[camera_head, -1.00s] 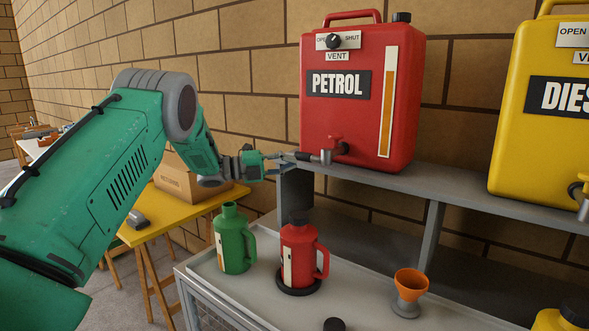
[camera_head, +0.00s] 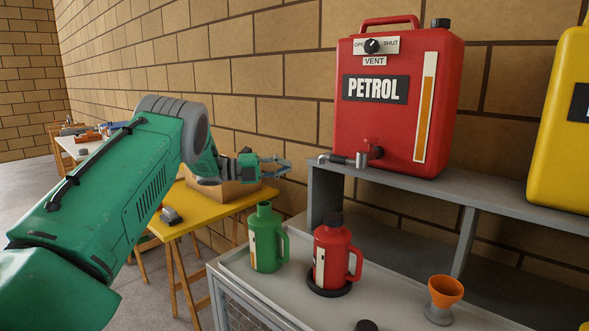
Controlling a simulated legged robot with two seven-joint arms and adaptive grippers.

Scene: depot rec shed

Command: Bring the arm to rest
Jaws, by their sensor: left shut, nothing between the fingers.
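My left gripper (camera_head: 284,166) shows at the end of my green left arm (camera_head: 130,185). It is shut and empty. It hangs in front of the brick wall, to the left of the red petrol container (camera_head: 395,125). A clear gap separates its fingertips from the metal tap (camera_head: 348,159) low on that container's front. My right gripper is not in view.
A green jug (camera_head: 265,240) and a red jug (camera_head: 332,258) stand on the grey bench, the red one on a dark round base. An orange funnel (camera_head: 445,290) is right of them. A cardboard box (camera_head: 230,193) sits on the yellow table behind my arm.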

